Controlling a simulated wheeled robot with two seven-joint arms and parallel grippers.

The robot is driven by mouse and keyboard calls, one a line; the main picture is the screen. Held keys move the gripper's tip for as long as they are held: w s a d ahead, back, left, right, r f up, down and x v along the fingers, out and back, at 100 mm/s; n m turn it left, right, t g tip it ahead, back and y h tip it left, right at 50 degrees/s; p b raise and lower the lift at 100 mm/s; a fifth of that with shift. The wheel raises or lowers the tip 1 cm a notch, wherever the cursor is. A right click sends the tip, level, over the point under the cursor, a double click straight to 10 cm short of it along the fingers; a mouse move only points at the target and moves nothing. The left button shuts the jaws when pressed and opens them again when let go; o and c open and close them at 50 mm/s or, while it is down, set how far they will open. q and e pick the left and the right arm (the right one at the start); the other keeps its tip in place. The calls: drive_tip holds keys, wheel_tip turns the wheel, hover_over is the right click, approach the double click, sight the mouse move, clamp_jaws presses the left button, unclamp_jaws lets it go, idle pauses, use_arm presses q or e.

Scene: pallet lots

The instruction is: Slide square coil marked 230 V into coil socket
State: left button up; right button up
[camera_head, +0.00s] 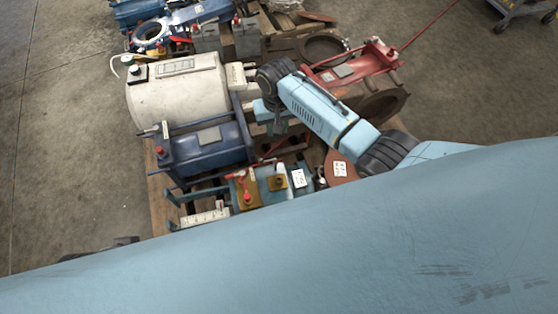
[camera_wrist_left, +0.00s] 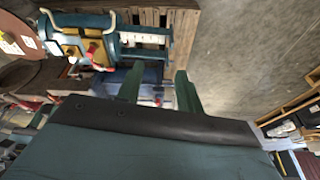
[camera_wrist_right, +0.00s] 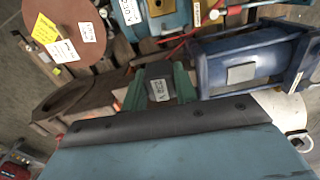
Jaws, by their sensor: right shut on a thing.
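My right gripper (camera_wrist_right: 159,76) is shut on a small dark square coil (camera_wrist_right: 158,70), whose white label (camera_wrist_right: 160,90) faces the right wrist camera; its print is too small to read surely. In the head view my right arm reaches over the pallet, and the coil is not clear there. A teal machine (camera_head: 270,186) with ochre blocks and red knobs lies at the pallet's near edge. It also shows in the left wrist view (camera_wrist_left: 107,22) and at the top of the right wrist view (camera_wrist_right: 185,18). I cannot make out the coil socket surely. My left gripper (camera_wrist_left: 159,78) is open and empty.
A blue cylinder (camera_head: 207,148) and a cream cylinder (camera_head: 178,92) lie beside the teal machine. A brown disc (camera_wrist_right: 62,30) has labels. Bare floor (camera_head: 70,130) lies left of the pallet.

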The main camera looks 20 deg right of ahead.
use_arm(q)
drive_tip(key=shift+w+a+f, duration=0.15)
drive_tip(key=shift+w+f, duration=0.1)
drive_tip(key=shift+w, duration=0.2)
use_arm(e)
drive_tip(key=s+a+f, duration=0.1)
drive_tip(key=s+f, duration=0.5)
drive_tip(key=f, duration=0.2)
drive_tip(key=shift+s+a+f+n, duration=0.25)
drive_tip(key=shift+s+f+n, duration=0.05)
drive_tip(key=shift+s+n, duration=0.1)
use_arm(q)
drive_tip(key=shift+s+f+p, duration=0.1)
drive_tip(key=shift+p, duration=0.2)
